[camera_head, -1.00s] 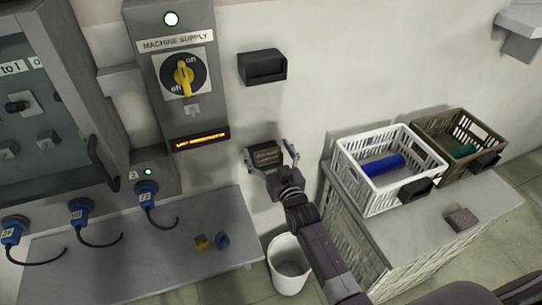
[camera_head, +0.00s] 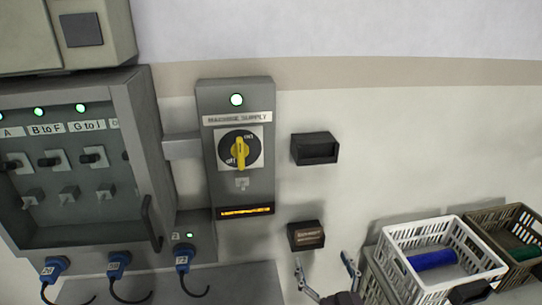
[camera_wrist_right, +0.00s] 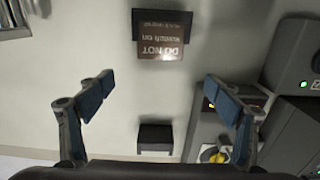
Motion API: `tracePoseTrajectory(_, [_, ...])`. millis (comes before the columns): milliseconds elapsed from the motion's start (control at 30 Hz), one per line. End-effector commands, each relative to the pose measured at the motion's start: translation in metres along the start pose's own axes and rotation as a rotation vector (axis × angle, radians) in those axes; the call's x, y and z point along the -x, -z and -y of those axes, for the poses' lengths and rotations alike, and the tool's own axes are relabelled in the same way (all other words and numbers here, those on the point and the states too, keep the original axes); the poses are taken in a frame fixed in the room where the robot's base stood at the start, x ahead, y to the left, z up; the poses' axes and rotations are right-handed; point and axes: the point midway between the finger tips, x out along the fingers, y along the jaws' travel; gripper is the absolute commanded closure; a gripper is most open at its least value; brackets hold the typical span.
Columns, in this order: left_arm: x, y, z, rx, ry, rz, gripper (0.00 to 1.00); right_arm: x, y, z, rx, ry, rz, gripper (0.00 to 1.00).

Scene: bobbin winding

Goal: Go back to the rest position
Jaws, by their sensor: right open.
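My right gripper (camera_head: 328,276) is at the bottom of the head view, open and empty. Its two fingers also show spread apart in the right wrist view (camera_wrist_right: 157,90). A dark holder with a brown sign (camera_head: 306,236) is on the wall just above the gripper, apart from it. The sign reads "DO NOT switch on", upside down in the right wrist view (camera_wrist_right: 163,38). My left gripper is in neither view.
The machine supply box (camera_head: 238,150) with its yellow rotary switch (camera_head: 239,152) stands left of the gripper. An empty-looking black holder (camera_head: 315,148) is on the wall above. A white crate (camera_head: 395,262) with a blue bobbin (camera_head: 432,260) and a brown crate (camera_head: 490,222) are at right.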

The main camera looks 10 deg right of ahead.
Motion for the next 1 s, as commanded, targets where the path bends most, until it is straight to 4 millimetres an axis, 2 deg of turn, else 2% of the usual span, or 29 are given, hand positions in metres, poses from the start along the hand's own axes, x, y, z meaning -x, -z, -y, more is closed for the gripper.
tracePoseTrajectory(167, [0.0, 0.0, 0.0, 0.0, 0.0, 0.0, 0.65, 0.016, -0.021, 0.004, 0.01, 0.016, 0.145, 0.16])
tracePoseTrajectory(267, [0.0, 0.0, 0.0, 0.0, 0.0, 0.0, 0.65, 0.038, -0.043, 0.007, 0.022, 0.031, 0.302, 0.16])
tracePoseTrajectory(367, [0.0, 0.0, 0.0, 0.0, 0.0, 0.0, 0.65, 0.069, -0.064, 0.009, 0.035, 0.045, 0.472, 0.16])
tracePoseTrajectory(533, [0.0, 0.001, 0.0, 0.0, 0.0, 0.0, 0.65, 0.136, -0.09, 0.013, 0.059, 0.066, 0.752, 0.16])
tracePoseTrajectory(700, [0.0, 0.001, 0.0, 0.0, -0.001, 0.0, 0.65, 0.193, -0.1, 0.012, 0.079, 0.077, 0.951, 0.16])
tracePoseTrajectory(1000, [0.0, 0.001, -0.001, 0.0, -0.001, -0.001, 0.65, 0.27, -0.1, 0.01, 0.105, 0.089, 1.194, 0.16])
